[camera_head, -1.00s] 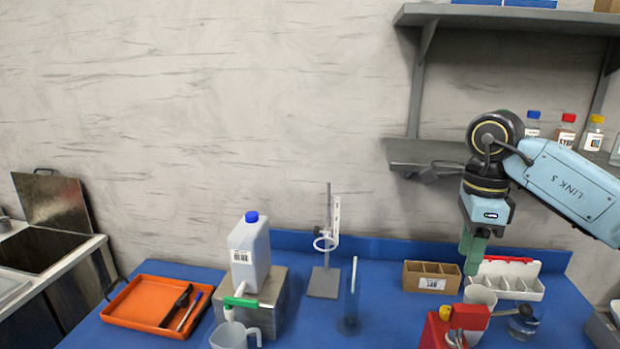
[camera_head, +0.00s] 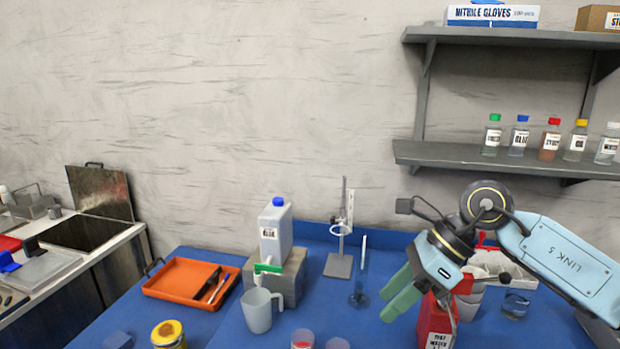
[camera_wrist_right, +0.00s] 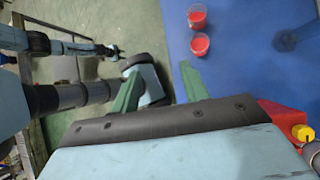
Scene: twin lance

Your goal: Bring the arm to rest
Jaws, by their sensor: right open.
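My right gripper (camera_head: 393,297) is low over the right part of the blue bench in the head view, tilted down and to the left. Its two green fingers are apart with nothing between them. It stands in front of and to the left of the red container (camera_head: 437,322), partly overlapping it in the picture. In the right wrist view the open fingers (camera_wrist_right: 160,85) show empty, over the bench edge and floor. My left arm shows at the left of that view, with its small dark gripper (camera_wrist_right: 110,50) away from the bench; its jaws are too small to read.
A white jug (camera_head: 275,230) stands on a grey block, with a beaker (camera_head: 258,312) in front. An orange tray (camera_head: 172,291) lies left. A ring stand (camera_head: 338,264) and a cylinder (camera_head: 359,297) are left of my right gripper. Cups with red contents (camera_wrist_right: 198,42) stand near the bench edge.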

